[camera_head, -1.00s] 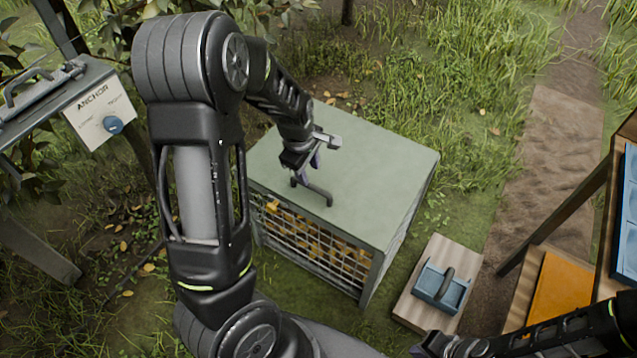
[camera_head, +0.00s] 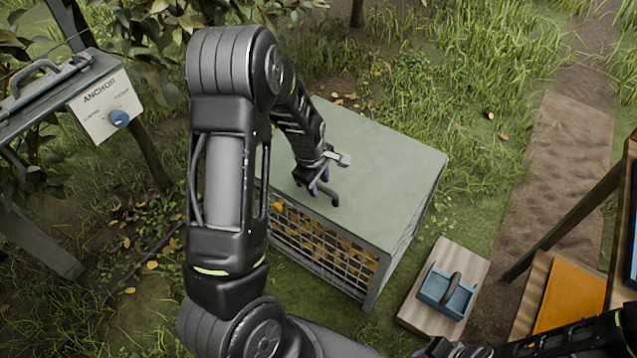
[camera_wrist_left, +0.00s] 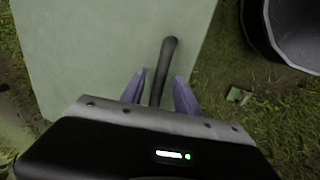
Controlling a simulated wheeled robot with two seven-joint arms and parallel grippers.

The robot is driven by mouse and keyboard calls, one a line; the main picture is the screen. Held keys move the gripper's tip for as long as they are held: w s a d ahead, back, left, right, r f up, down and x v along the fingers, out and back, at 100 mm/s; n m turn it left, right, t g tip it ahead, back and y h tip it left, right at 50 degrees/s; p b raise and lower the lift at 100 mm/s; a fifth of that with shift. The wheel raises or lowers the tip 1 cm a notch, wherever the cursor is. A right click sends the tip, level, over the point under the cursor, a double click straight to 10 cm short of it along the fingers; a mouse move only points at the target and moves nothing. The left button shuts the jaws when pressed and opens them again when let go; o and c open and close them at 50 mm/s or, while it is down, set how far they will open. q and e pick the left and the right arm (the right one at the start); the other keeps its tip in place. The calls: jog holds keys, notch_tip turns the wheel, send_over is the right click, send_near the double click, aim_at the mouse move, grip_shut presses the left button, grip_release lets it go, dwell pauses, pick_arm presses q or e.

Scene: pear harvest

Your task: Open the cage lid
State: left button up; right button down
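The cage (camera_head: 325,252) is a box with wire-mesh sides and a flat grey-green lid (camera_head: 385,160). The lid lies shut on top, and yellow-orange things show through the mesh. A dark bar handle (camera_head: 332,197) stands on the lid near its front left edge. My left gripper (camera_head: 318,187) is down at the handle. In the left wrist view, the handle (camera_wrist_left: 168,55) runs between the two purple fingertips (camera_wrist_left: 159,85), with a narrow gap visible on each side. My right gripper (camera_head: 440,347) is at the bottom edge, partly cut off, its fingers unclear.
A blue tote with a dark handle (camera_head: 447,290) sits on a wooden board right of the cage. A wooden stand with an orange panel (camera_head: 570,295) is at the far right. An ANCHOR box with a blue knob (camera_head: 119,118) is at left. Grass surrounds the cage.

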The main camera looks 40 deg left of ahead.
pick_arm(q)
jog(key=shift+c, duration=0.4)
grip_shut()
dwell(0.9)
